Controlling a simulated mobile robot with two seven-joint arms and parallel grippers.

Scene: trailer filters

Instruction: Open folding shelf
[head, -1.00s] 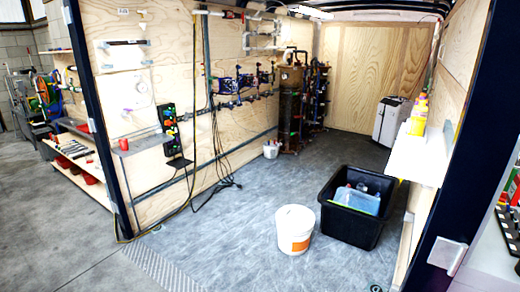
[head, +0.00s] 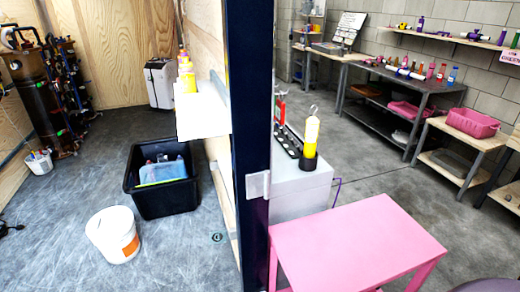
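A white shelf (head: 203,112) stands out level from the trailer's right inner wall, just left of the dark blue door post (head: 251,120). Yellow bottles (head: 186,78) with pink parts stand on it. I cannot tell whether this is the folding shelf; no other shelf on the trailer walls shows in this view. Neither of my grippers is in view.
Inside the trailer, a black tub (head: 160,205) and a white bucket (head: 113,234) stand on the floor. Outside, a pink table (head: 355,245) and a grey cabinet (head: 300,190) stand right of the post. Workbenches (head: 408,84) line the block wall. Concrete floor between is clear.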

